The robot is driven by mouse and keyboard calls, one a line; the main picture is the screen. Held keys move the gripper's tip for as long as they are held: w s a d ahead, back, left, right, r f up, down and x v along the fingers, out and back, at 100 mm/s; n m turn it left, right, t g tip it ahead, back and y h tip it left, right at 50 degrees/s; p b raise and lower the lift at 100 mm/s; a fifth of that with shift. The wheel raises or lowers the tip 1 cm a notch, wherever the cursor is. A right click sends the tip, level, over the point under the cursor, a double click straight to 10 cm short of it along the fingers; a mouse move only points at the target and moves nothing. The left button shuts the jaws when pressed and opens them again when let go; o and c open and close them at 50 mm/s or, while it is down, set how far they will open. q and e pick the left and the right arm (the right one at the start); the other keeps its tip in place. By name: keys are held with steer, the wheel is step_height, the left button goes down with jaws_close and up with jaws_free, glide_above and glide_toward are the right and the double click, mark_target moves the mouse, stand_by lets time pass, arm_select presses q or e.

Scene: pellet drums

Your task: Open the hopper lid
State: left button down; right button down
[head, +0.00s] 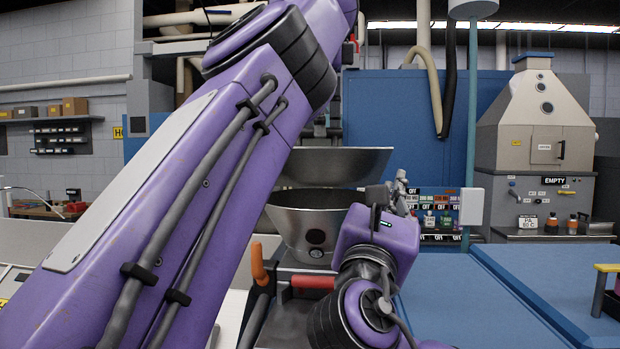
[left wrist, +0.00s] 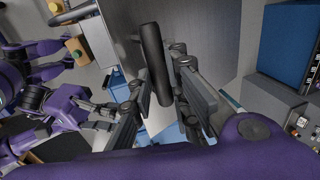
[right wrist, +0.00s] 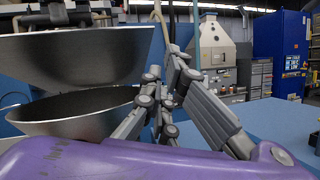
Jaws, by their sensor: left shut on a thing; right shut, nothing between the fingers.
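The grey metal hopper (head: 312,222) stands at the centre of the head view. Its lid (head: 345,162) is raised clear of the rim, with a dark gap between them; both also show at the left of the right wrist view, hopper (right wrist: 70,116) and lid (right wrist: 75,58). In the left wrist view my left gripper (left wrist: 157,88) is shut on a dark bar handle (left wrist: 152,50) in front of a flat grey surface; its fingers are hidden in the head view. My right gripper (right wrist: 163,85) is shut and empty, beside the hopper's right side.
My left arm covers much of the left of the head view. A blue surface (head: 470,300) lies right of the hopper. A red handle (head: 312,282) and an orange handle (head: 257,265) are just below the hopper. A beige cone-topped machine (head: 540,115) stands at the back right.

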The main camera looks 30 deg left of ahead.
arm_select(q)
steer(key=shift+w+a+f, duration=0.1)
steer(key=shift+w+f, duration=0.05)
steer(key=shift+f, duration=0.05)
arm_select(e)
steer(key=s+a+f+n+g+y, duration=0.2)
steer(key=s+a+n+y, duration=0.45)
steer(key=s+a, duration=0.3)
glide_toward(313, 158)
steer(key=shift+h, duration=0.25)
steer(key=w, duration=0.1)
steer(key=w+a, duration=0.2)
steer(key=shift+w+r, duration=0.2)
steer(key=shift+w, duration=0.2)
